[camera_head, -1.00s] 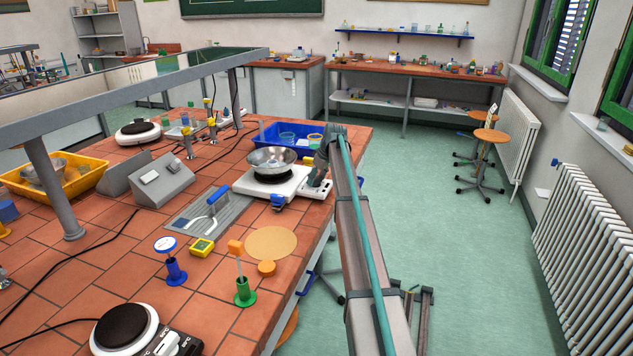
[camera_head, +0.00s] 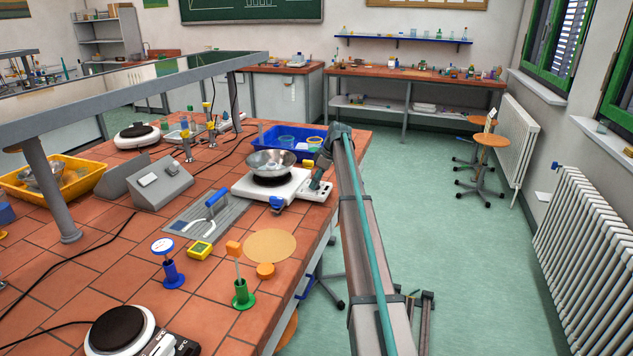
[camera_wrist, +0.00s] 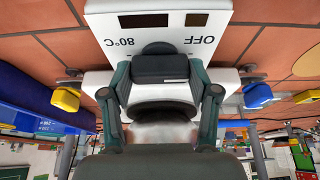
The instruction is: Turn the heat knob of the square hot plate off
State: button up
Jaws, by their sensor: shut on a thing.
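The square hot plate (camera_head: 252,188) is white and stands near the right edge of the tiled bench, with a metal bowl (camera_head: 271,161) on its dark heating disc. My gripper (camera_head: 319,181) is at the right end of its control panel. In the wrist view, the panel (camera_wrist: 106,22) carries upside-down labels "80°C" and "OFF" and two small dark windows. My gripper (camera_wrist: 161,76) is shut on the dark heat knob (camera_wrist: 160,66), one finger on each side. The knob's pointer direction cannot be told.
A blue tray (camera_head: 262,136) stands behind the hot plate. A blue-handled thing (camera_head: 277,203) is at its front side. A round hot plate (camera_head: 120,330) stands at the front of the bench. A grey overhead rail (camera_head: 120,92) runs above the left side. The floor on the right is mostly clear.

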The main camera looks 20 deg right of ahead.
jog(key=o, duration=1.2)
jog(key=shift+c, duration=0.2)
jog(key=v, duration=1.2)
